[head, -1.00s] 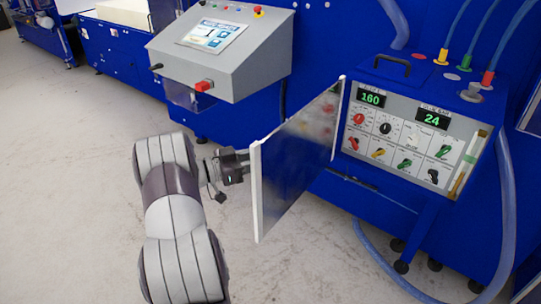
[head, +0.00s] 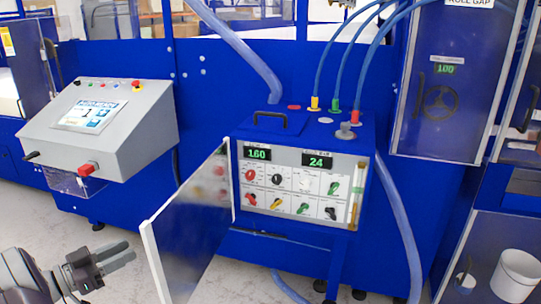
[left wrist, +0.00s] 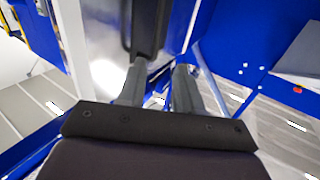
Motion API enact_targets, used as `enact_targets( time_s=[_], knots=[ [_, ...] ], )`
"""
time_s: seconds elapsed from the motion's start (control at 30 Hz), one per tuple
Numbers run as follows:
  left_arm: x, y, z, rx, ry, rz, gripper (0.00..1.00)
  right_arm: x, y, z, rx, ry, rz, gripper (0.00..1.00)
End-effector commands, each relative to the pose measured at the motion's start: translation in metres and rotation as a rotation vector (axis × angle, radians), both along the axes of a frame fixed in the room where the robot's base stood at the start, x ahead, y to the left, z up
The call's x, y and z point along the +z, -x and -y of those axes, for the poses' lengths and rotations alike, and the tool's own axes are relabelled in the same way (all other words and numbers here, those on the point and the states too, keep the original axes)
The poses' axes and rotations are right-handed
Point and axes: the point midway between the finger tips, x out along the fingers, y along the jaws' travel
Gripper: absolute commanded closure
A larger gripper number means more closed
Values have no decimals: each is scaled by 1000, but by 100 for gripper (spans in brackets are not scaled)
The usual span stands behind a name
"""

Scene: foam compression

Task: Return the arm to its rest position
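My left gripper (head: 128,253) is at the lower left of the head view, left of the open cabinet door (head: 190,230). A gap shows between the gripper and the door edge in that view. In the left wrist view its two grey fingers (left wrist: 160,88) are apart with nothing held between them. A black handle (left wrist: 146,28) on a pale panel shows just beyond the fingers; I cannot tell whether they touch it. My right gripper is not in view.
The blue control box (head: 300,175) with dials and displays 160 and 24 stands behind the door. A grey sloped console (head: 100,130) is at the left. Hoses hang at the right, and a white bucket (head: 515,275) is at the lower right.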

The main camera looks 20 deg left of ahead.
Motion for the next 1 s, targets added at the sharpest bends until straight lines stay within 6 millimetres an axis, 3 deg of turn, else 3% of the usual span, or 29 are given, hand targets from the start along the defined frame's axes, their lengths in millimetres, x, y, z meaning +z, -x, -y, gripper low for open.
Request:
enact_targets(
  time_s=[0.07, 0.17, 0.2, 0.23, 0.3, 0.37, 0.5, 0.6, 0.7, 0.83, 1.0],
  knots=[
    [-10, -5, -10, 53, -62, -19, 66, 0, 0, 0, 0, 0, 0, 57],
    [-43, -18, -55, 333, -164, -118, 66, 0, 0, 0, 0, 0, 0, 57],
    [-59, -16, -82, 501, -201, -202, 66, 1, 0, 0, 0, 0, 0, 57],
    [-67, -14, -96, 619, -227, -283, 66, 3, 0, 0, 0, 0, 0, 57],
    [-82, -9, -98, 827, -266, -525, 66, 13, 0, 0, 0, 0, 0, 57],
    [-92, 2, -65, 918, -270, -771, 66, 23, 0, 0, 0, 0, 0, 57],
    [-93, 50, 72, 864, -238, -1264, 66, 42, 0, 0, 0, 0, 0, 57],
    [-76, 83, 162, 740, -229, -1461, 66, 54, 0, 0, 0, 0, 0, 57],
    [-52, 107, 233, 614, -251, -1533, 66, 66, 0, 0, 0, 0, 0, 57],
    [-27, 103, 282, 476, -354, -1440, 66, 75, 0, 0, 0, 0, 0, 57],
    [-25, 101, 297, 425, -397, -1414, 66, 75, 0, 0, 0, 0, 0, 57]
  ],
)
